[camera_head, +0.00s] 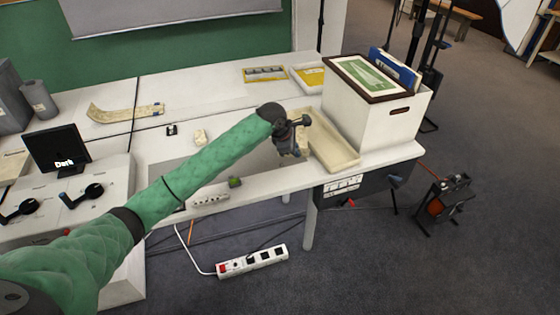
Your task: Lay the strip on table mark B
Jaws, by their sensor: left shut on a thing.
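My left gripper (291,146) is at the end of the green-sleeved arm, over the table's front right, beside a shallow beige tray (333,148). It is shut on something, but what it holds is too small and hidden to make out. A long, curved, cream strip-like piece (112,115) with a blue and yellow end lies on the table (215,85) at the back left. I cannot tell whether this is the task's strip. No letter B is legible on the table. My right gripper is not in view.
A white box (365,120) with a framed green picture and a blue folder on top stands at the right end. Yellow-edged flat items (265,74) lie at the back. A small dark screen (57,148) stands at left. A power strip (252,261) lies on the floor.

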